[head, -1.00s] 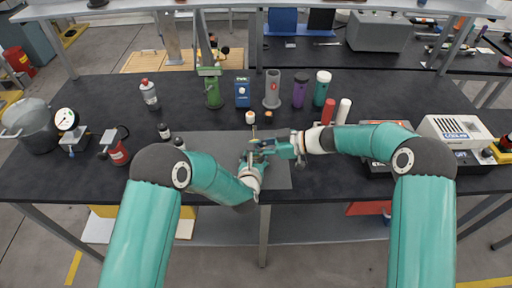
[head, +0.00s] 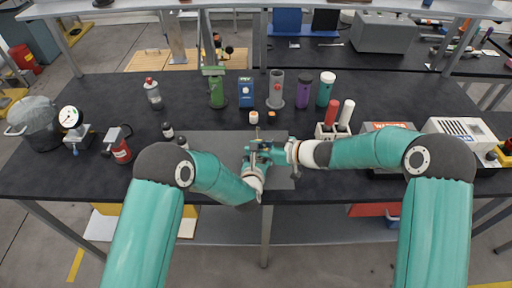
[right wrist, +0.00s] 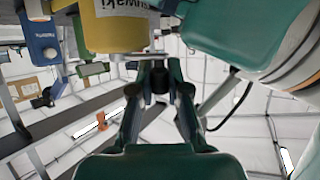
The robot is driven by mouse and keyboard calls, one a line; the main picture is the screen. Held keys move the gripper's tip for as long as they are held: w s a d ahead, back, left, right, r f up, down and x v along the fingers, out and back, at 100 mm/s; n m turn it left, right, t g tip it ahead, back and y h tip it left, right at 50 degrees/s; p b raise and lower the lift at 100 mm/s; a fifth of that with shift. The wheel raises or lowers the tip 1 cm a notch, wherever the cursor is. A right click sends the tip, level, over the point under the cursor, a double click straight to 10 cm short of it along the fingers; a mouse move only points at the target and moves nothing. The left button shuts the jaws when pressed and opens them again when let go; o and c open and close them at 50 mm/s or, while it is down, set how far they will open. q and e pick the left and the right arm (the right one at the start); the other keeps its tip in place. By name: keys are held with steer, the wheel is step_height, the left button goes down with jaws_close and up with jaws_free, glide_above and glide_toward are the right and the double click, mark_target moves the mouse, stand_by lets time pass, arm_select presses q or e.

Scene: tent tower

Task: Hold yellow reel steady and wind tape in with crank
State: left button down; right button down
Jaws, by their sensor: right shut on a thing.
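The yellow reel (right wrist: 118,28) shows large at the top of the right wrist view, with dark lettering on a white band. In the head view the grippers largely hide it above the grey mat. My right gripper (right wrist: 160,78) is shut on a small dark knob (right wrist: 160,84), apparently the crank's, just below the reel in that view. The right gripper also shows in the head view (head: 274,152). My left gripper (head: 256,164) is close beside it at the same spot. Its fingers are too small and overlapped to read. The tape cannot be made out.
The grey mat (head: 215,142) lies under the grippers at the table's front. A small orange-and-white jar (head: 253,117) stands just behind. Green, blue, grey, purple and teal items line the back. A holder with red (head: 345,113) and white cylinders stands close right.

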steer(key=shift+w, duration=0.1)
steer(key=c, duration=1.1)
jaws_free()
steer(key=shift+r+n, duration=0.1)
steer(key=shift+n, duration=0.2)
